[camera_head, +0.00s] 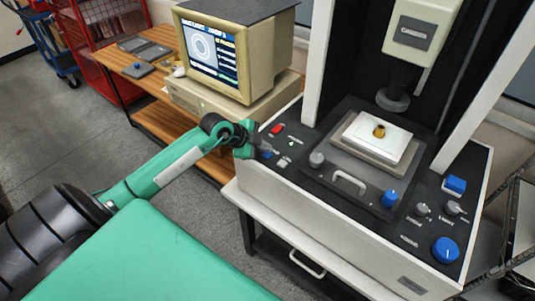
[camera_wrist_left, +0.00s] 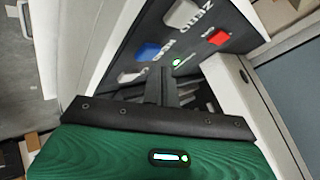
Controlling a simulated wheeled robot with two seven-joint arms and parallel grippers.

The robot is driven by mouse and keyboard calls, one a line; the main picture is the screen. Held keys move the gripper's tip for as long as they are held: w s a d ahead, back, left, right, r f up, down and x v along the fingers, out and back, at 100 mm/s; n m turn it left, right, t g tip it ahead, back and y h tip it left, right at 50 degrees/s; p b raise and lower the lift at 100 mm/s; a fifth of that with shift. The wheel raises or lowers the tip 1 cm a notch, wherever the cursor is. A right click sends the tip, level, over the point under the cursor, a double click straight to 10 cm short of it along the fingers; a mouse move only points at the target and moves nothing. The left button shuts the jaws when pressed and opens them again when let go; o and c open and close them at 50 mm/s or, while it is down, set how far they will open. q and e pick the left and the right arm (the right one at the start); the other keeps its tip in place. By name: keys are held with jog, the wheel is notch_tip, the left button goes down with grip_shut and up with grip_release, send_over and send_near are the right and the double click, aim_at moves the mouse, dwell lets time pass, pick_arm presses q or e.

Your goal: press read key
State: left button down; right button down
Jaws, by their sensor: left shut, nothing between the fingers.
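The blue key (camera_wrist_left: 148,52), with a label beside it that seems to say READ, is on the black control panel in the left wrist view. It also shows small in the head view (camera_head: 267,154). My left gripper (camera_head: 264,149) is over the left end of the panel, close to the keys. Its fingers (camera_wrist_left: 161,72) are shut and empty, with the tips just beside the blue key in the wrist picture. I cannot tell whether they touch the panel. My right gripper is not in view.
A red key (camera_wrist_left: 218,38) and white keys (camera_wrist_left: 182,14) sit near the blue one. The measuring machine (camera_head: 290,203) carries knobs, a blue dial (camera_head: 445,250) and a white plate (camera_head: 376,137) with a brass part. A beige computer (camera_head: 215,60) stands behind my arm.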

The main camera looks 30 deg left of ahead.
aim_at(264, 155)
pick_arm(q)
jog(key=shift+f, duration=0.3)
jog(key=shift+f, duration=0.4)
dwell(0.6)
jog(key=shift+r+p, duration=0.8)
jog(key=shift+p, duration=0.2)
notch_tip(264, 155, up, 5)
jog(key=p, duration=0.5)
dwell(0.7)
